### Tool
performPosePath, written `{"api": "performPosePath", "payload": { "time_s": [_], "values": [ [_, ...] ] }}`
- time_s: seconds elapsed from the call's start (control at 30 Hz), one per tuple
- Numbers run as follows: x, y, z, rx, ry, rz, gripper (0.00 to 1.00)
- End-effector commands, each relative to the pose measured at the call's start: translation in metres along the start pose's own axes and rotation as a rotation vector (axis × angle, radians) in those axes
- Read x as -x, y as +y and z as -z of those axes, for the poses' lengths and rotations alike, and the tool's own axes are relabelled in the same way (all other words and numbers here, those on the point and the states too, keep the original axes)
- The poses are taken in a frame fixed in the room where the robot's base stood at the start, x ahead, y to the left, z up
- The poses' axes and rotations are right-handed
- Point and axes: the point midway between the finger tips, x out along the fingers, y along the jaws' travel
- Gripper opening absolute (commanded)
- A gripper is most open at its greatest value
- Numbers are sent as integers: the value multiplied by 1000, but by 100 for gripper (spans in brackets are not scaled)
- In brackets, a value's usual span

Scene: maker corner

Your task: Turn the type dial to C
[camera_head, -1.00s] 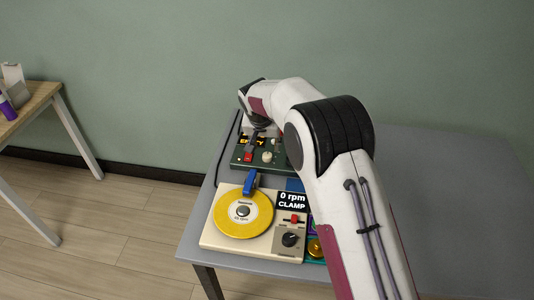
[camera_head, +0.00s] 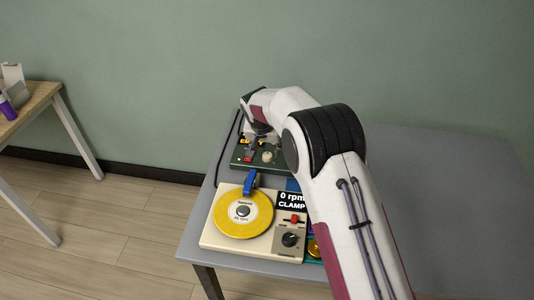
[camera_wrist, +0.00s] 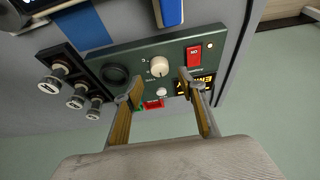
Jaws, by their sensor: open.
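A dark green panel device (camera_head: 240,163) stands at the back of the grey table. In the wrist view the green panel (camera_wrist: 138,61) carries a round cream dial (camera_wrist: 160,66) with a small pointer mark; its letters are too small to read. The dial also shows in the head view (camera_head: 267,156). My gripper (camera_wrist: 160,88) is open and empty, with its two fingers spread to either side below the dial in the picture. It touches nothing that I can make out. In the head view my gripper is over the device's back left part and partly hides its display.
The panel also has a red switch (camera_wrist: 193,55), a lit display (camera_wrist: 197,83), a small white knob (camera_wrist: 161,92) and a dark round socket (camera_wrist: 115,74). A cream turntable device (camera_head: 216,237) with a yellow disc (camera_head: 262,207) stands in front. The table's right side is clear.

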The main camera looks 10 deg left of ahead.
Motion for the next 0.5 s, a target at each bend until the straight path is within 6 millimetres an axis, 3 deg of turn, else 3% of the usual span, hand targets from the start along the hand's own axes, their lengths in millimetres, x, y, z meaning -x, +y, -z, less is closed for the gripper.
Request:
{"api": "performPosePath", "payload": {
  "time_s": [0.2,0.5],
  "values": [
    [-24,1,0,-1,-1,-1,40],
    [-42,1,0,-1,0,-1,40]
  ]
}}
